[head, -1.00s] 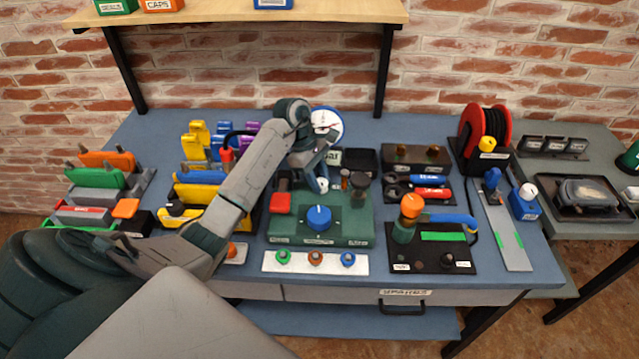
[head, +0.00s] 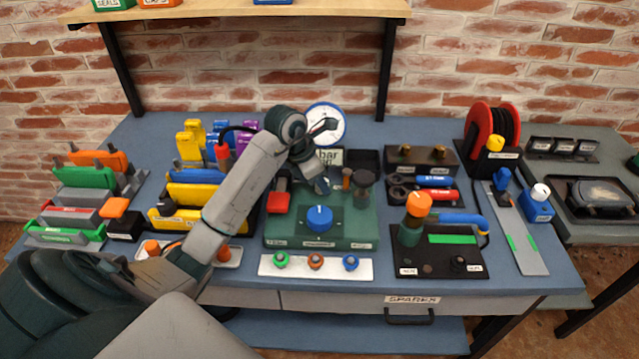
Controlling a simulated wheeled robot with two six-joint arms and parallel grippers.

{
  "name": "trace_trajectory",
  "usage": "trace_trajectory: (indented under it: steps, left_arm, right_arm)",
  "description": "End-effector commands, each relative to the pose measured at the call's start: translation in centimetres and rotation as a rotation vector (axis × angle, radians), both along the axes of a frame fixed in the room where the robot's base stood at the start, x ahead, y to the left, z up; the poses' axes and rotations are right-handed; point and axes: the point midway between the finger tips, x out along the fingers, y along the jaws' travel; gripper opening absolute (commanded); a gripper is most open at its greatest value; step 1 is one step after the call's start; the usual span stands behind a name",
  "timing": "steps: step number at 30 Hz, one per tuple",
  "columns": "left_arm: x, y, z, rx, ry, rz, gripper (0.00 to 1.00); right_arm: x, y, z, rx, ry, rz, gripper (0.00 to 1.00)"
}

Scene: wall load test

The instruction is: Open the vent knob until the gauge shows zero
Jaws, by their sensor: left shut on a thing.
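The gauge (head: 339,111) is a round white dial with a blue rim behind the green bench block (head: 352,222). A dark shape crosses its face, and I cannot read its value. A "bar" label shows below it. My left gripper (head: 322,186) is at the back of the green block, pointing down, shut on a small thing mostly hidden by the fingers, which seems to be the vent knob. A large blue knob (head: 320,218) with a white pointer line sits in front of the gripper, apart from it. My right gripper is not in view.
A red block (head: 278,201) and a dark-topped knob (head: 363,181) flank the gripper on the green block. A white strip (head: 300,268) with small coloured knobs lies in front. An orange-topped valve (head: 418,204) with a blue handle stands at right. My left forearm passes over yellow racks.

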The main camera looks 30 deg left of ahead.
Motion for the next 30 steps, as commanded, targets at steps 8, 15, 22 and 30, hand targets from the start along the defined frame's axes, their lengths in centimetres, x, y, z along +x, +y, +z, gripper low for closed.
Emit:
trace_trajectory:
  steps: [8, 15, 22, 30]
  left_arm:
    - [-0.1, -0.2, -0.1, 0.0, 0.0, 0.191, 0.09]
    - [-0.1, -0.2, 0.0, 0.0, 0.001, 0.282, 0.09]
    - [-0.1, -0.2, 0.0, 0.001, 0.001, 0.314, 0.09]
    - [-0.1, -0.1, 0.0, 0.002, 0.001, 0.316, 0.09]
  right_arm:
    - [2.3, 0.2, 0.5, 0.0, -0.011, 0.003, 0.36]
    - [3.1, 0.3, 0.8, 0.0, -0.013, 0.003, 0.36]
    - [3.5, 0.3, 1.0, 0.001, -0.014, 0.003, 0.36]
    - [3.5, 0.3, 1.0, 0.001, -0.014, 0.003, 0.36]
